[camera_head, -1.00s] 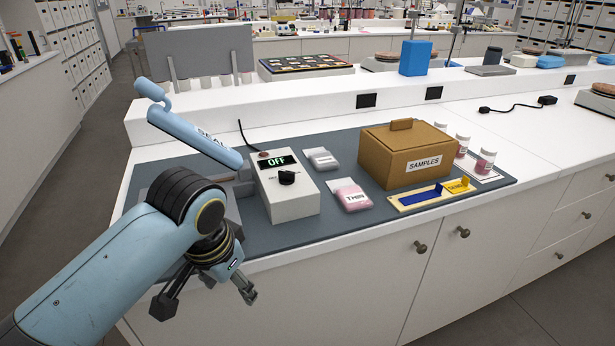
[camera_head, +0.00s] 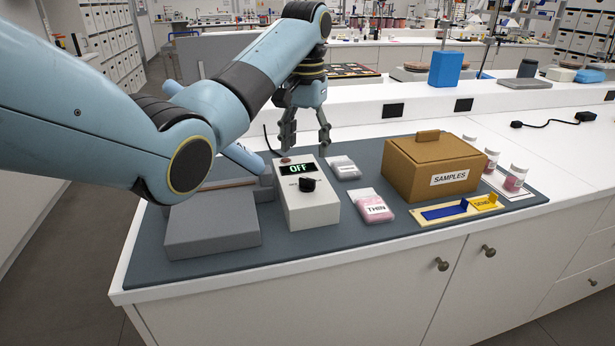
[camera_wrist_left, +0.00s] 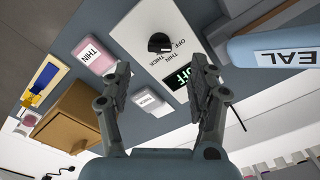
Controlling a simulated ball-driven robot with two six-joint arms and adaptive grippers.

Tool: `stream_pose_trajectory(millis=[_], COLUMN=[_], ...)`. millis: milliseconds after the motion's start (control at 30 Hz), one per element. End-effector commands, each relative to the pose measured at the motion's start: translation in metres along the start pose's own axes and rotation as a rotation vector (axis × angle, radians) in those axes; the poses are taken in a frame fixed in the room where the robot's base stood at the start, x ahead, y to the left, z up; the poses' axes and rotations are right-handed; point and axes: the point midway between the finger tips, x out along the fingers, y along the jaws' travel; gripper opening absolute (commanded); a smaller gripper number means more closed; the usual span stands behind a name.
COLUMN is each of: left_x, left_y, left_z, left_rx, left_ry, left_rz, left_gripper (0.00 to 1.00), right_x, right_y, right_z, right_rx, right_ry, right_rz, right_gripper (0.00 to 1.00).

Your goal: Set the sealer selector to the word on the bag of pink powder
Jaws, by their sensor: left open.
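The sealer's white control box (camera_head: 308,211) stands on the grey mat, its green display reading OFF. Its black selector knob (camera_head: 307,184) is on the top face; in the left wrist view the knob (camera_wrist_left: 159,42) has OFF, THIN and THICK printed near it. The bag of pink powder (camera_head: 371,205) lies right of the box, labelled THIN. A whitish bag (camera_head: 345,167) lies behind it; its label reads THICK in the left wrist view. My left gripper (camera_head: 306,151) is open and empty, above and behind the box, apart from the knob. My right gripper is not in view.
A brown SAMPLES box (camera_head: 432,165) stands right of the bags, with pink jars (camera_head: 515,178) beyond it. A blue and yellow piece (camera_head: 445,212) lies in front. The sealer's grey base (camera_head: 212,230) and blue arm (camera_head: 243,158) are left of the control box.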

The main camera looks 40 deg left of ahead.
Motion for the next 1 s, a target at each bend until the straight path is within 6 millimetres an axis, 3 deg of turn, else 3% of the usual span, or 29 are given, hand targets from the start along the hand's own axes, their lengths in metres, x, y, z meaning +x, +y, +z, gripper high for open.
stream_pose_trajectory(millis=[67, 167, 700, 1000], left_x=[-0.012, -0.014, 0.078, 0.091], left_y=[-0.001, -0.001, 0.000, 0.000], left_z=[-0.008, -0.011, -0.009, -0.009], left_rx=[-0.010, -0.014, -0.014, -0.014], left_ry=[-0.011, -0.019, -0.019, -0.016], left_rz=[0.010, 0.015, 0.014, 0.014], left_gripper=[0.60, 0.60, 0.60, 0.60], right_x=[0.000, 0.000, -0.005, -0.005], right_y=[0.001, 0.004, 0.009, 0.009], right_z=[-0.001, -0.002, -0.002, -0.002], right_rx=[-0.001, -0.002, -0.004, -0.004], right_ry=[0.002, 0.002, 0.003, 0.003], right_rz=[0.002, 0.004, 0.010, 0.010], right_gripper=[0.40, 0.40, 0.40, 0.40])
